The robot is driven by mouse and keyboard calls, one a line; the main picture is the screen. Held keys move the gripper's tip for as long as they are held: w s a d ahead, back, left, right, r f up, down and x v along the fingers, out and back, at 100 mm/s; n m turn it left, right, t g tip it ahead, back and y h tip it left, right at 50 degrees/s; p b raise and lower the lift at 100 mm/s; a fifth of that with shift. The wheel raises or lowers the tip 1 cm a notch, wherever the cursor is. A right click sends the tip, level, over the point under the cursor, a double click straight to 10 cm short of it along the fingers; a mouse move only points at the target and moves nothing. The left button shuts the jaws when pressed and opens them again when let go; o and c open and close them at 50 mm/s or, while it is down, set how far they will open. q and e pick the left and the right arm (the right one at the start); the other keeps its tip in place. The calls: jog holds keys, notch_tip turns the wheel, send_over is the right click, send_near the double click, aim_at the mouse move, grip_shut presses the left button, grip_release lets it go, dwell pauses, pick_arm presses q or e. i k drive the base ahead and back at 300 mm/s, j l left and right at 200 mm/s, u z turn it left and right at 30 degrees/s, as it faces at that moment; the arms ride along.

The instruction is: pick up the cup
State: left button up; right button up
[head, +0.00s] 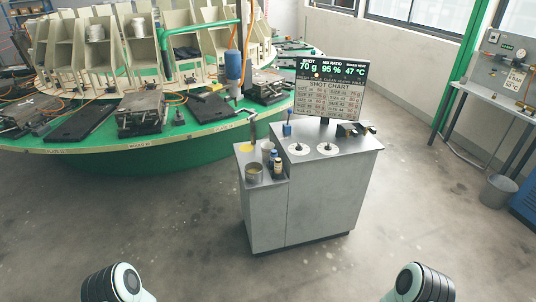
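A grey metal cup-like container (254,173) stands upright near the front of the lower shelf on the left side of a grey cabinet. A second, pale cylinder (267,149) stands behind it on the same shelf. I cannot tell for sure which of them is the cup. Only rounded parts of my two arms show at the bottom edge, left and right, well apart from the cabinet. Neither of my grippers is in view.
The grey cabinet (317,203) carries a display screen (332,89) on top. Small dark bottles (277,168) stand close beside the front container. A green-edged carousel (165,160) fills the left back. A bucket (497,192) stands at right. The floor before the cabinet is clear.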

aim_at(267, 146)
jog(key=i+j+z, duration=0.1)
jog(key=i+j, duration=1)
jog(key=i+j+z, duration=0.15)
jog(key=i+j, duration=0.4)
jog(key=j, duration=0.2)
jog(key=i+j+z, duration=0.1)
jog(key=i+j, duration=0.45)
jog(key=j, duration=0.1)
